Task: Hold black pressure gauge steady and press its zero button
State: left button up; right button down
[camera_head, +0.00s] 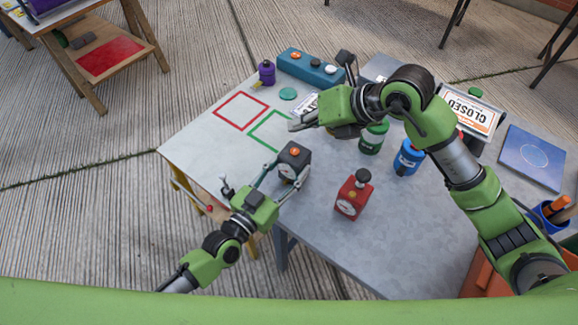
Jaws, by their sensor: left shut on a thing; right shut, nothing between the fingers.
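The black pressure gauge (294,156) is a dark box with a white dial on its front and a small orange button on top. It stands near the table's left front edge. My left gripper (284,173) is shut on the gauge, with a finger on each side of it. My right gripper (294,125) is shut and empty. Its fingertips point left, behind the gauge in the picture and apart from it.
Red (241,111) and green (264,131) square outlines mark the table (325,238). A green jar (373,137) and a blue jar (408,157) stand near my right arm. A blue button box (307,70) and a purple bottle (266,73) are at the back. The front table area is clear.

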dwell(0.4)
pick_arm(q)
jog(key=o, duration=1.5)
jog(key=shift+o, duration=0.2)
